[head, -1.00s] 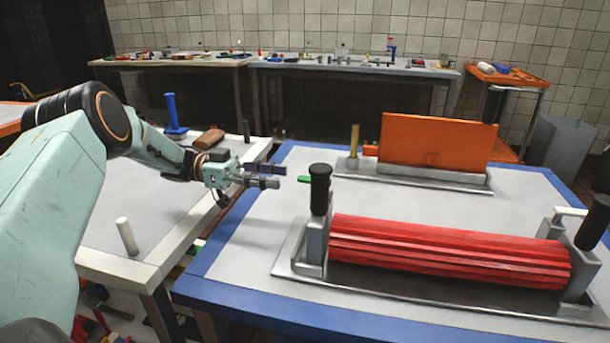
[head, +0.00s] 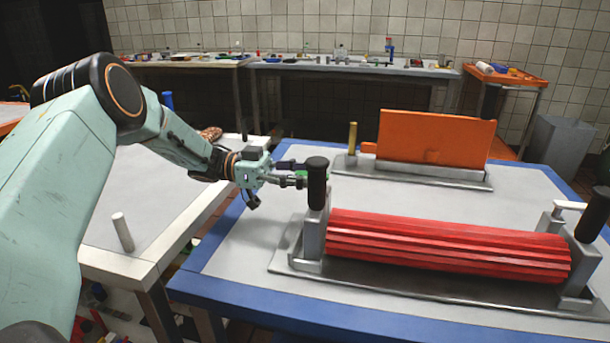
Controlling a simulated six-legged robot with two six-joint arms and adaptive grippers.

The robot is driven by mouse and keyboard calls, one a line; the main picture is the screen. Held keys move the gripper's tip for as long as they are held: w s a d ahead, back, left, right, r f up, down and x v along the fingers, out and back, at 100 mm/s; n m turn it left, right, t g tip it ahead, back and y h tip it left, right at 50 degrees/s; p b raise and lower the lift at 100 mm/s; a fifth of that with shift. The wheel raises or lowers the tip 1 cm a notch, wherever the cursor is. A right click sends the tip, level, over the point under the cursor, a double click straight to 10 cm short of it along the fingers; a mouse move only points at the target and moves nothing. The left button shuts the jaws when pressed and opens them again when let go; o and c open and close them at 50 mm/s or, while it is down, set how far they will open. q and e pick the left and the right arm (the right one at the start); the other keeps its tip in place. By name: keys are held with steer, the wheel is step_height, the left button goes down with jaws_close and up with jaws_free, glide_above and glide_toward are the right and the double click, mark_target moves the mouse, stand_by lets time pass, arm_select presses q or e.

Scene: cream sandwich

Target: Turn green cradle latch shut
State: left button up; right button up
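The green latch (head: 300,174) is a small tab at the left end of the cradle, beside the black upright handle (head: 317,183). It is mostly hidden by my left gripper. The metal cradle (head: 308,240) holds a red ribbed roller (head: 445,246) lying lengthwise. My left gripper (head: 304,173) is at the latch, with its fingers on either side of the green tab. The fingers look apart; contact with the tab cannot be made out. My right gripper is not in view.
A white lever (head: 570,205) and another black handle (head: 594,216) stand at the cradle's right end. An orange block (head: 436,137) and a brass post (head: 353,138) stand behind on the blue-edged table (head: 235,292). The table left of the cradle is clear.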

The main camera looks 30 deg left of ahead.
arm_select(q)
steer(key=shift+d, duration=0.15)
steer(key=c, duration=0.5)
jaws_close()
steer(key=shift+s, duration=0.1)
steer(key=n+t+y+p, duration=0.2)
steer(key=t+p, duration=0.1)
steer(key=p, duration=0.1)
steer(key=s+d+n+t+y+p, duration=0.1)
steer(key=n+t+y+p, duration=0.2)
steer(key=s+n+t+y+p, duration=0.1)
steer(key=n+t+y+p, duration=0.1)
steer(key=n+t+p, duration=0.1)
steer(key=shift+d+f+t+p, duration=0.1)
steer(key=shift+d+t+p, duration=0.15)
steer(key=shift+t+p, duration=0.4)
steer(key=shift+s+d+n+t+y, duration=0.15)
steer(key=shift+n+t+y, duration=0.15)
steer(key=shift+n+y, duration=0.35)
steer(key=shift+d+n+t+y, duration=0.1)
steer(key=shift+n+t+y, duration=0.2)
steer(key=shift+y, duration=0.55)
steer(key=shift+n+y, duration=0.25)
steer(key=shift+y, duration=0.05)
